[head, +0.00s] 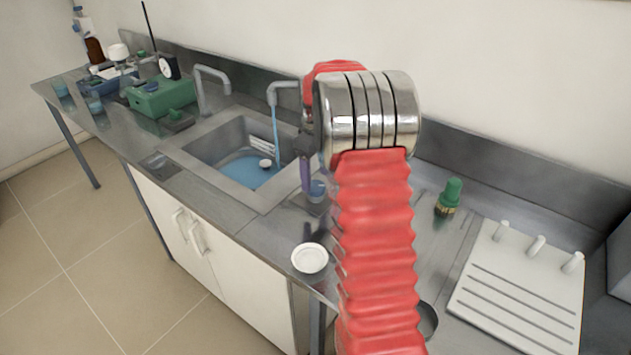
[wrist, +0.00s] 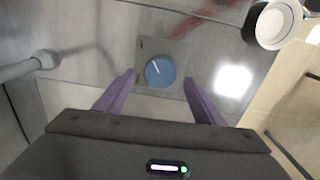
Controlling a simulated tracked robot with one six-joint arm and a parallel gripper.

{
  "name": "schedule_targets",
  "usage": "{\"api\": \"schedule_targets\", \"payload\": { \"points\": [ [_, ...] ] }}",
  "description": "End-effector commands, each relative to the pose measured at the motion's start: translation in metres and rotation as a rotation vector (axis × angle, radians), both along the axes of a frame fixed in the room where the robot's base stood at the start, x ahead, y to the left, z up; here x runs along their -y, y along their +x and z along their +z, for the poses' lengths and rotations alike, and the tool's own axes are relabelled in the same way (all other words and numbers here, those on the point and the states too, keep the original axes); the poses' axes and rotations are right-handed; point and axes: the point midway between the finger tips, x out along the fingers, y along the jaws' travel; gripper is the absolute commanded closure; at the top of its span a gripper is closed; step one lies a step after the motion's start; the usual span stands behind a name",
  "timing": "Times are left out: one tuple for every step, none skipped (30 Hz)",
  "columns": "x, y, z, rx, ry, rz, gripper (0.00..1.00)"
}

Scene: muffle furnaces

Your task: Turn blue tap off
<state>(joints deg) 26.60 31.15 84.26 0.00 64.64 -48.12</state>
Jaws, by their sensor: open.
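The blue tap knob (wrist: 160,72) is round with a white line on top and sits on a square metal plate. In the wrist view it lies between the tips of my open gripper (wrist: 160,79), with a gap on each side. I cannot tell how far the fingertips are above the plate. In the head view the knob (head: 318,188) is beside a purple finger of my gripper (head: 306,180), partly hidden; the other finger is hard to make out. Blue water (head: 275,135) runs from the right spout (head: 284,86) into the sink (head: 238,195).
A white dish (head: 310,257) stands near the counter's front edge. A second spout (head: 210,75) stands left of the running one. A green-capped bottle (head: 449,197) and a white pegged board (head: 520,290) are at right. A green box (head: 160,97) is at left.

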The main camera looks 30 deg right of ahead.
Motion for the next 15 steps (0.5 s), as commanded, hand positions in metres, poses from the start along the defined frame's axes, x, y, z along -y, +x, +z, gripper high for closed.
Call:
{"api": "schedule_targets", "payload": {
  "points": [
    [0.000,0.000,-0.007,-0.001,0.001,0.000,0.37],
    [0.000,0.000,-0.011,-0.001,0.001,0.000,0.37],
    [0.000,0.000,-0.016,-0.001,0.001,0.000,0.37],
    [0.000,0.000,-0.019,-0.001,0.001,0.000,0.37],
    [0.000,0.000,-0.022,-0.001,0.001,-0.001,0.37],
    [0.000,0.000,-0.025,-0.001,0.001,-0.001,0.37],
    [0.000,0.000,-0.026,-0.001,0.001,-0.001,0.37],
    [0.000,0.000,-0.027,0.000,0.001,-0.001,0.37],
    [0.000,0.000,-0.028,0.000,0.000,-0.001,0.37],
    [0.000,0.000,-0.029,0.000,0.000,-0.001,0.37],
    [0.001,0.000,-0.029,0.001,-0.001,-0.001,0.37],
    [0.001,0.000,-0.029,0.001,-0.001,-0.001,0.37],
    [0.001,0.000,-0.029,0.001,-0.001,-0.001,0.37],
    [0.001,0.000,-0.029,0.001,-0.001,-0.001,0.37],
    [0.001,0.000,-0.029,0.001,-0.001,-0.001,0.37]
  ]
}}
